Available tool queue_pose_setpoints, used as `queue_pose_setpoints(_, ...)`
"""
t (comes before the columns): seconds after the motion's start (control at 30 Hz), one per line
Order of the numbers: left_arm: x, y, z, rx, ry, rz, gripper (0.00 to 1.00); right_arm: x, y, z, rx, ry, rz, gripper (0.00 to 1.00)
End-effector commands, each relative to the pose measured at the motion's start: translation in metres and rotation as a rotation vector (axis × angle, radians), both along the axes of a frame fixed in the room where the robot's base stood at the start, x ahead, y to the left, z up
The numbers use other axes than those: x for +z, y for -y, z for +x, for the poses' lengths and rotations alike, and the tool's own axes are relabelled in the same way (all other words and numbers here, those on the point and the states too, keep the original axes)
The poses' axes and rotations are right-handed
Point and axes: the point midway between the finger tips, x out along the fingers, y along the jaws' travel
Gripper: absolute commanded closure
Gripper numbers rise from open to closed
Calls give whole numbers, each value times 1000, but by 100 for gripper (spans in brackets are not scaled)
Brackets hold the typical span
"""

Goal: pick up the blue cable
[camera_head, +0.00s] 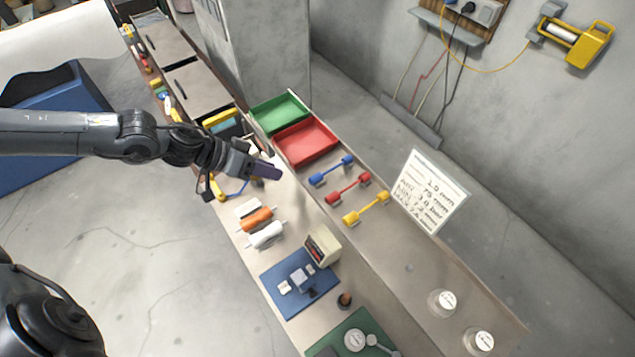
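A blue dumbbell-shaped piece (331,171) lies on the bench below the red tray, apart from my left gripper. It is the blue piece in a row with a red and a yellow one; I cannot tell for certain that it is the cable. A thin blue strand (236,188) also shows on the bench just below my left wrist, partly hidden by it. My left gripper (267,171) reaches in from the left over the bench, left of the blue piece. Its fingers are seen side on, so their opening is unclear. My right gripper is out of view.
A green tray (279,112) and a red tray (329,146) stand behind. Red (348,188) and yellow (366,208) dumbbell pieces lie beside the blue one. Orange (257,220) and white (266,235) rolls lie nearer. A written sign (429,190) stands right. Bare bench lies right of the yellow piece.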

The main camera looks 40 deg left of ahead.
Motion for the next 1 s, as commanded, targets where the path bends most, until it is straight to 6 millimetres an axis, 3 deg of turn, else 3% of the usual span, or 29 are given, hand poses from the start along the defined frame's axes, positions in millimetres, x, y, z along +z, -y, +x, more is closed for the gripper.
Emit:
queue_pose_setpoints(0.4,-30,23,24,-2,-1,-5,68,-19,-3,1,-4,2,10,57)
queue_pose_setpoints(1.0,-40,31,36,5,5,-6,68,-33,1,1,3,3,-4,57)
